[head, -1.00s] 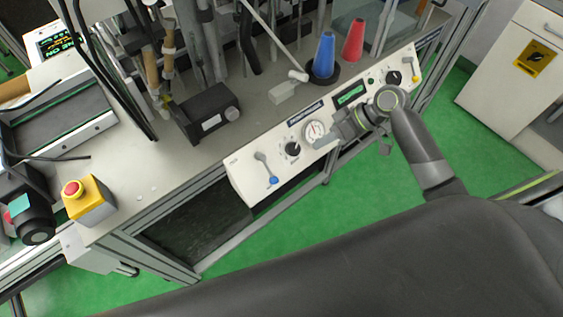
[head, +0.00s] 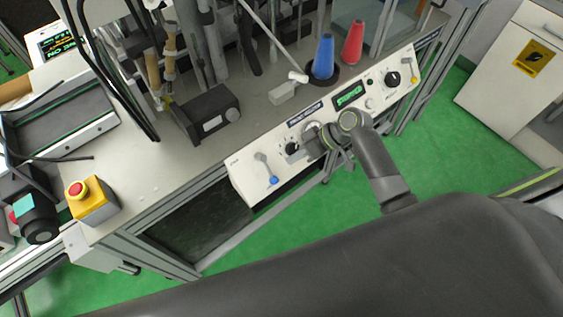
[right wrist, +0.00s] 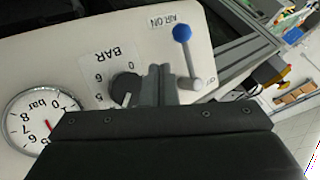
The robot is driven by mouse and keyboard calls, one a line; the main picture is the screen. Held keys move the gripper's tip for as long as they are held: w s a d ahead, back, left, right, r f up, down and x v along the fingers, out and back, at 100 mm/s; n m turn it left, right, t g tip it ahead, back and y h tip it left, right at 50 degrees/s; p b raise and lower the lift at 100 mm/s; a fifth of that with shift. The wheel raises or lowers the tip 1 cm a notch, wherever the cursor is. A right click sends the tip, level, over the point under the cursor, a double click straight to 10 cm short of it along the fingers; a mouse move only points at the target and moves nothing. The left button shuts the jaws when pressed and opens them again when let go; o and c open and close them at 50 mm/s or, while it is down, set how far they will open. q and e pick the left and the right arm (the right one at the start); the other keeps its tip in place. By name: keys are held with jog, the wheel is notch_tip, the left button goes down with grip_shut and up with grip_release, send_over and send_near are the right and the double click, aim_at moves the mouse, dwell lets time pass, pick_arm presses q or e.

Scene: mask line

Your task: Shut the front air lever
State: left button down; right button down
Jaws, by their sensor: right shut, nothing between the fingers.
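The front air lever is a grey lever with a blue knob (head: 273,180) at the left end of the white control panel (head: 247,185). In the right wrist view its blue knob (right wrist: 182,33) points toward the "AIR ON" label, and its grey pivot (right wrist: 190,83) is at the other end. My right gripper (head: 303,148) is shut and empty, over the panel near the black pressure knob, right of the lever. In the right wrist view its closed fingertips (right wrist: 160,84) sit between the black knob (right wrist: 125,87) and the lever, apart from the lever. My left gripper is out of view.
A round pressure gauge (right wrist: 40,117) sits beside the knob; my gripper partly covers it in the head view. A yellow-tipped lever (head: 414,76) is at the panel's right end. Blue (head: 324,57) and red (head: 353,42) cones stand behind. A red stop button (head: 78,189) is at left.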

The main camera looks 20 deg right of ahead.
aim_at(267, 167)
jog(key=shift+s+a+f+p, duration=0.1)
jog(key=shift+a+f+p, duration=0.15)
jog(key=shift+a, duration=0.5)
jog(key=shift+s+a+f+p, duration=0.15)
jog(key=shift+a+p, duration=0.15)
jog(key=shift+a, duration=0.45)
jog(key=shift+s+a+f+p, duration=0.15)
jog(key=shift+a+p, duration=0.15)
jog(key=shift+a, duration=0.45)
jog(key=shift+w, duration=0.1)
